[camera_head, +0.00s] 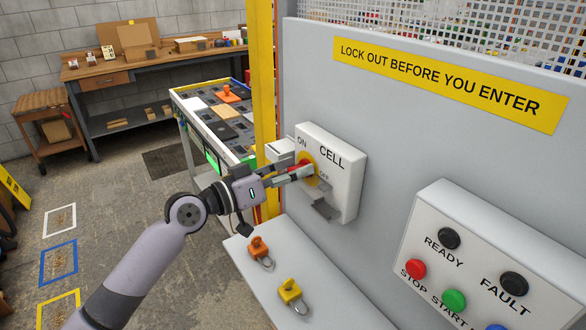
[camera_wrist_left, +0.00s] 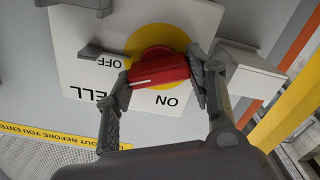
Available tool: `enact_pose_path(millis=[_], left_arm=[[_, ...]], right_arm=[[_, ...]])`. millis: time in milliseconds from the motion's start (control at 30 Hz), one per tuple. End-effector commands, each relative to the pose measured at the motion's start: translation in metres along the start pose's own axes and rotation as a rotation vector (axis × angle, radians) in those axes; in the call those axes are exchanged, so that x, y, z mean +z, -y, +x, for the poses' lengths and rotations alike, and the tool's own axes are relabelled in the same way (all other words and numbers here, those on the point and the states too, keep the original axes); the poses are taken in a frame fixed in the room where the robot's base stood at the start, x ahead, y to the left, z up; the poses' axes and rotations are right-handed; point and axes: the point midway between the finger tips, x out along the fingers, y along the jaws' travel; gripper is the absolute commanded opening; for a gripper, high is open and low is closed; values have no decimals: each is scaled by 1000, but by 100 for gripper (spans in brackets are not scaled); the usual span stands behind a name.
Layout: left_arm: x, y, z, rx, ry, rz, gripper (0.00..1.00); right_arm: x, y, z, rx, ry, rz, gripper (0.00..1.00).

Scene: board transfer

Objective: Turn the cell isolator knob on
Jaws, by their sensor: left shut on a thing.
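The red cell isolator knob (camera_wrist_left: 165,68) sits on a yellow disc (camera_wrist_left: 158,38) on the white CELL box (camera_head: 345,178), which is fixed to the grey panel. ON is printed at the box's upper left and OFF lower down, in the head view. My left gripper (camera_head: 302,172) reaches the knob from the left, and its fingers hide much of it there. In the left wrist view, which is upside down, the left gripper (camera_wrist_left: 162,78) has one finger at each end of the red handle, shut on it. A white line marks the handle. My right gripper is not in view.
A grey hasp tab (camera_head: 325,210) sticks out below the knob. An orange padlock (camera_head: 260,252) and a yellow padlock (camera_head: 292,294) lie on the shelf (camera_head: 330,290) below. A button box (camera_head: 490,260) is at right, and a yellow post (camera_head: 262,100) stands behind.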

Motion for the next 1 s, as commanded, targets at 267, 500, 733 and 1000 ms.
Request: enact_pose_path(millis=[267, 500, 733, 1000], left_arm=[[-2, 1, 0, -1, -1, -267, 22], [-2, 2, 0, -1, 0, -496, 22], [-1, 2, 0, -1, -1, -712, 22], [0, 3, 0, -1, 0, -931, 22]], right_arm=[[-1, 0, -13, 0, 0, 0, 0], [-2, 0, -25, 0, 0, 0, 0], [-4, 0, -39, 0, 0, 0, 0], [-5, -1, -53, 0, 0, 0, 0]])
